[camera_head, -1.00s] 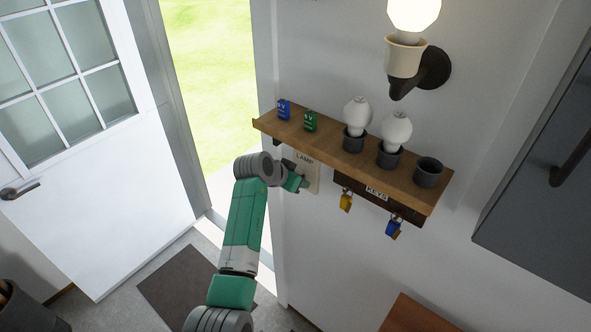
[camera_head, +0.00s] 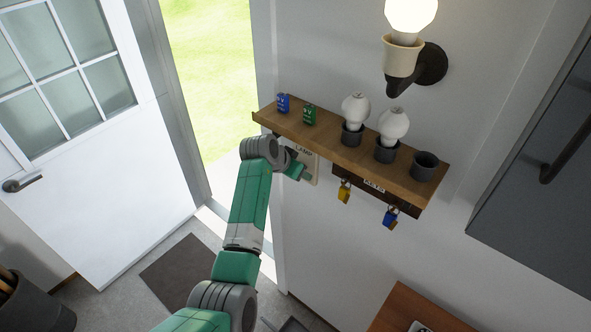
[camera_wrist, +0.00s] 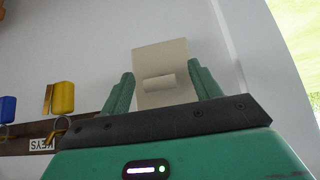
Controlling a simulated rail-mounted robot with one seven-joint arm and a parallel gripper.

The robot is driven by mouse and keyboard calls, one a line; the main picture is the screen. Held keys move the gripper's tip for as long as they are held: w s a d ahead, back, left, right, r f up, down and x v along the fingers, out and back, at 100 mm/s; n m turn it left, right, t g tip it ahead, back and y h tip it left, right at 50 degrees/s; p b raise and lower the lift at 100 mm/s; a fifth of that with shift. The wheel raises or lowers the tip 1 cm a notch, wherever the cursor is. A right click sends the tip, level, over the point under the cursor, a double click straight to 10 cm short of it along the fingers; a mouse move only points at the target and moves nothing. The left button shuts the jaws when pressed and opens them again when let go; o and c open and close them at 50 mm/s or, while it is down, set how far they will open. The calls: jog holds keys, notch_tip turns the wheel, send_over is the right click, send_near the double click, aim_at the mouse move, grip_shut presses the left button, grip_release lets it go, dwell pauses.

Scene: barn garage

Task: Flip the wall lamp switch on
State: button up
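The wall lamp (camera_head: 405,52) is at the top of the head view, and its bulb (camera_head: 410,12) is lit. The cream switch plate (camera_head: 312,163), marked LAMP, is on the wall under the left part of the shelf and is partly covered by my gripper (camera_head: 300,172). In the wrist view, the plate (camera_wrist: 160,55) with its small raised switch (camera_wrist: 158,82) shows between the two green fingers of my gripper (camera_wrist: 163,92). The fingers are apart with nothing held. I cannot tell whether they touch the plate.
A wooden shelf (camera_head: 330,150) juts out just above my gripper, holding two white bulbs (camera_head: 393,125) in dark cups and small boxes. Yellow (camera_head: 344,190) and blue (camera_head: 391,216) padlocks hang right of the switch. A cabinet (camera_head: 530,190) is at right, an open door (camera_head: 90,200) at left.

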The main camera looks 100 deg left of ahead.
jog(key=v, duration=0.8)
dwell(0.5)
